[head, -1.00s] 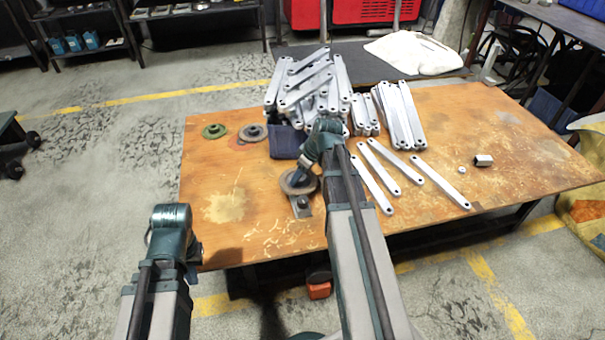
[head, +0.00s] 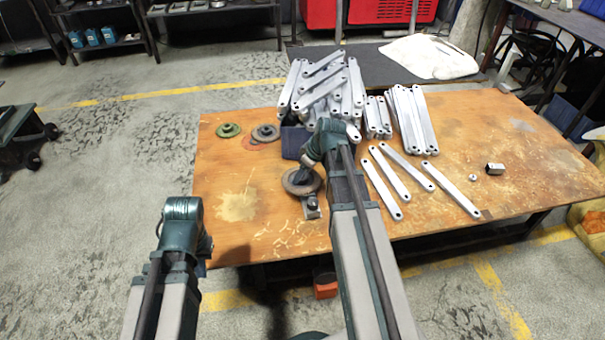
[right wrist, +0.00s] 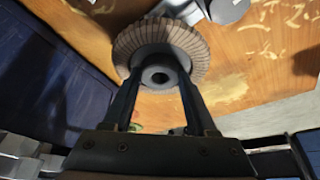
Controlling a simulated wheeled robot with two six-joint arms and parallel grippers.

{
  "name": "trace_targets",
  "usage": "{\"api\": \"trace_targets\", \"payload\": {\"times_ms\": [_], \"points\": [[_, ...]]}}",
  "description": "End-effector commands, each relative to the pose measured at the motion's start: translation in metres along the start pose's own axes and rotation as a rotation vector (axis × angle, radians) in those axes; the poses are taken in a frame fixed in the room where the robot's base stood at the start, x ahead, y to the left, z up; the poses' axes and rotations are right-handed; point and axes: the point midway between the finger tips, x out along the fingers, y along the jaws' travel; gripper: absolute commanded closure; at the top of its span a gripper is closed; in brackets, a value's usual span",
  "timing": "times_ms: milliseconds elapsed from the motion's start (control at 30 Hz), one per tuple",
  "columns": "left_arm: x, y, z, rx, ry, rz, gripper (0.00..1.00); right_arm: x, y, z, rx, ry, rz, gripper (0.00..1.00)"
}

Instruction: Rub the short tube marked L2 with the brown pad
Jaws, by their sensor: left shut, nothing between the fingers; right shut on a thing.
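The brown pad (head: 300,187) is a round pleated disc with a grey hub. My right gripper (head: 306,176) is shut on it; the right wrist view shows the fingers around the hub of the brown pad (right wrist: 205,45). A small metal piece with a round end (head: 312,207) lies at the disc's near edge, and it also shows in the right wrist view (right wrist: 228,10). I cannot tell whether they touch. A short square tube (head: 495,168) lies at the table's right. No L2 mark is legible. My left gripper (head: 205,248) is shut and empty, left of the table's front corner.
A green disc (head: 228,131) and a grey disc (head: 265,133) lie at the back left of the wooden table (head: 235,180). A dark blue box (head: 291,143) stands behind the pad. Several galvanized bars (head: 418,118) are stacked behind and lie loose to the right.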

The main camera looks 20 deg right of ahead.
Motion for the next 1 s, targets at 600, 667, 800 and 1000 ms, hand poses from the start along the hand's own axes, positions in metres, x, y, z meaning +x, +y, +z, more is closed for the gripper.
{"api": "trace_targets", "payload": {"times_ms": [600,667,800,1000], "points": [[-0.041,-0.004,0.003,-0.006,-0.002,0.001,1.00,-0.038,0.000,-0.015,0.000,0.000,0.000,0.87],[-0.040,-0.004,0.003,-0.006,-0.002,0.001,1.00,-0.038,0.000,-0.015,0.000,0.000,0.000,0.87],[-0.044,-0.004,0.003,-0.005,-0.002,0.001,1.00,-0.041,0.000,-0.017,0.000,0.000,0.000,0.87],[-0.060,-0.006,0.004,-0.005,-0.002,0.001,1.00,-0.056,0.000,-0.023,0.000,0.000,0.000,0.87]]}}
